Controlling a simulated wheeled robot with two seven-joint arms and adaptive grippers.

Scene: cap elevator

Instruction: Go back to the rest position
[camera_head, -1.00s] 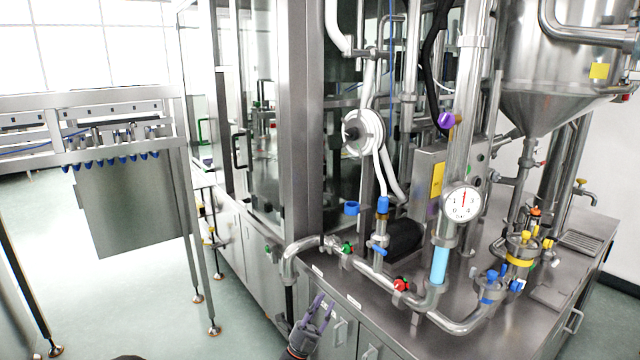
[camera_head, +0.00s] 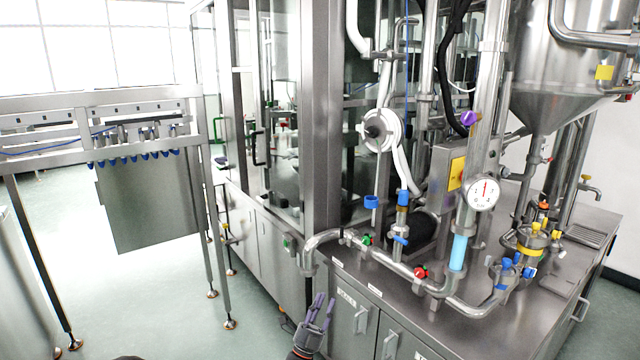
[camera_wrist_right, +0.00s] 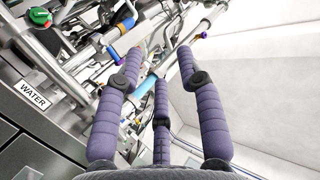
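My right gripper (camera_head: 321,311) is low in the middle of the head view, in front of the steel cabinet's doors. In the right wrist view its purple padded fingers (camera_wrist_right: 161,85) stand spread apart with nothing between them. It is open, empty and apart from the pipes. My left gripper does not show in the head view.
A steel machine bench (camera_head: 455,325) with pipes, a pressure gauge (camera_head: 483,193), a red valve (camera_head: 421,272) and a green valve (camera_head: 366,239) fills the right. A steel rack (camera_head: 75,150) stands at left. Open floor (camera_head: 150,300) lies between.

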